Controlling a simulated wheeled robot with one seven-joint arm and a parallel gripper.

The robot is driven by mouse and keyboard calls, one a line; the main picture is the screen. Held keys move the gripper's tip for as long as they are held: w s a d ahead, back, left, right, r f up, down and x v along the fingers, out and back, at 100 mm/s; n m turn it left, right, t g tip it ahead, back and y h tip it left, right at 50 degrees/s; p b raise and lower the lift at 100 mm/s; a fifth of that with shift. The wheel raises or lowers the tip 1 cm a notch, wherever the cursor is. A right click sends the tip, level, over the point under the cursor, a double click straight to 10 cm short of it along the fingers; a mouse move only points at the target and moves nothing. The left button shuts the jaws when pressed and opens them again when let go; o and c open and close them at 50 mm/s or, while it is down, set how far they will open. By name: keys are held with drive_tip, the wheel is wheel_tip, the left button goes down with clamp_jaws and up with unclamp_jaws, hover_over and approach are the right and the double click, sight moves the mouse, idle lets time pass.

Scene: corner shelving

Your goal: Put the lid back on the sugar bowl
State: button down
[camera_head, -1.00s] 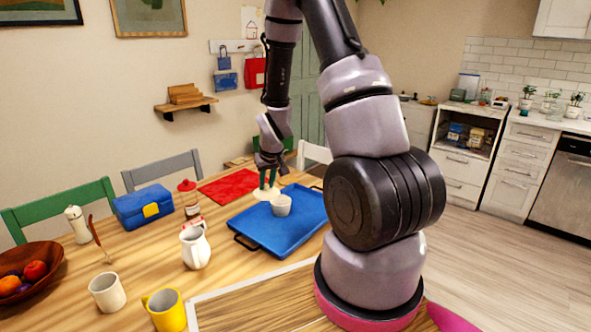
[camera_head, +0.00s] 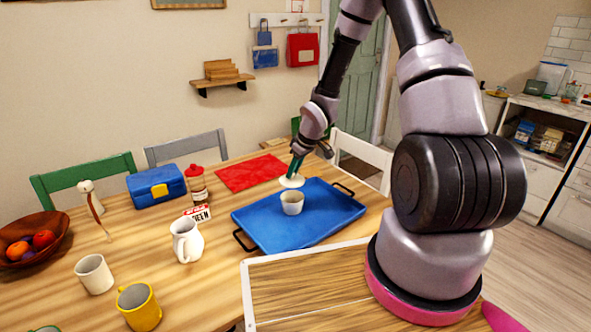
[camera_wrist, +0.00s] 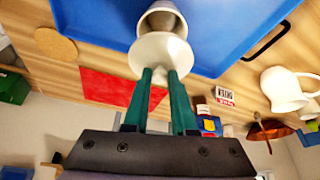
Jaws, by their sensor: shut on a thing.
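The sugar bowl (camera_head: 292,205), small, white and open-topped, stands upright on the blue tray (camera_head: 262,233). It also shows in the wrist view (camera_wrist: 150,24), partly covered by the lid. The lid (camera_head: 291,182) is a pale round disc with a knob. My gripper (camera_head: 295,172) is shut on the lid's knob with its green fingers. The lid is held just behind and above the bowl's rim in the head view, apart from it. In the wrist view the fingers (camera_wrist: 159,80) pinch the knob, and the lid (camera_wrist: 165,54) overlaps the bowl's edge; the gap is hard to judge there.
A white jug (camera_head: 186,240), a white cup (camera_head: 94,274) and a yellow mug (camera_head: 139,306) stand left of the tray. A red cloth (camera_head: 250,173) lies behind it. A blue box (camera_head: 156,187) and red-topped jar (camera_head: 197,186) stand at the back left.

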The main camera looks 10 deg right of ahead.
sight(296, 181)
drive_tip(key=shift+f, duration=3)
drive_tip(key=shift+f, duration=0.15)
drive_tip(key=c, duration=0.6)
unclamp_jaws()
drive_tip(key=shift+c, duration=0.2)
drive_tip(key=shift+o, duration=0.2)
drive_tip(key=o, duration=0.4)
drive_tip(key=shift+o, duration=0.2)
drive_tip(key=shift+r, duration=3.55)
